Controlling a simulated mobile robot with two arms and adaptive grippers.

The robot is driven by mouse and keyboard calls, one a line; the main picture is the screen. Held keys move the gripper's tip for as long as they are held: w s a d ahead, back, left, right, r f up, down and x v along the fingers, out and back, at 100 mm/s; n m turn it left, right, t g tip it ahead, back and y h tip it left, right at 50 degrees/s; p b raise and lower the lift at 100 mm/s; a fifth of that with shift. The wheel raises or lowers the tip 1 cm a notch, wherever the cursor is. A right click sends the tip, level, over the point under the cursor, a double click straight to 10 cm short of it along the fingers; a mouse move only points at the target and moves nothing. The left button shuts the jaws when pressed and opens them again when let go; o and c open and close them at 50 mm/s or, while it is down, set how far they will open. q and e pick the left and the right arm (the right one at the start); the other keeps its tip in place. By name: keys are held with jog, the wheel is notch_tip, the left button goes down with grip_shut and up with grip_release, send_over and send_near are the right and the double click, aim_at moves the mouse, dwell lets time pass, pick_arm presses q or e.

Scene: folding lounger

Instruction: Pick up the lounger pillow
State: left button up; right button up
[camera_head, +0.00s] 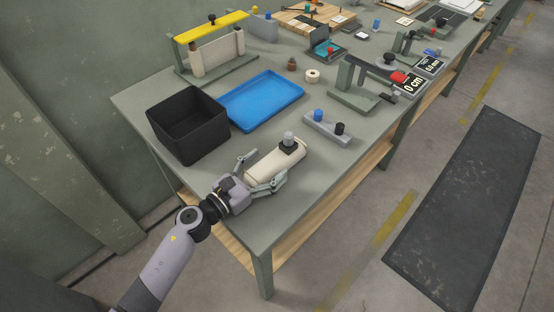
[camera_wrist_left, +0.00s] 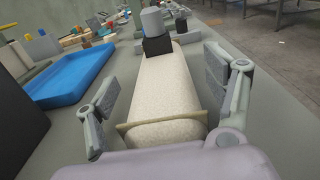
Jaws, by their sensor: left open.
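The lounger pillow is a cream, rounded block (camera_head: 268,166) lying near the front edge of the table, with a dark clip and grey knob (camera_head: 288,141) on its far end. In the left wrist view the pillow (camera_wrist_left: 165,90) fills the middle, with a thin beige band across its near end. My left gripper (camera_head: 262,169) is open, with one finger on each side of the pillow's near end. In the wrist view (camera_wrist_left: 165,105) gaps show between both fingers and the pillow. My right gripper is in neither view.
A black bin (camera_head: 187,128) and a blue tray (camera_head: 262,99) stand left of and behind the pillow. A grey block with blue and black knobs (camera_head: 327,128) is to its right. A green stand (camera_head: 352,97) is farther back. The table's front corner is clear.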

pick_arm(q)
jog(key=shift+c, duration=0.2)
jog(key=shift+c, duration=0.7)
jog(key=c, duration=1.1)
notch_tip(320, 180, up, 20)
jog(key=p, duration=1.4)
jog(key=shift+c, duration=0.2)
jog(key=shift+f+b, duration=9.4)
jog(key=shift+f+b, duration=0.55)
jog(key=shift+f, duration=0.05)
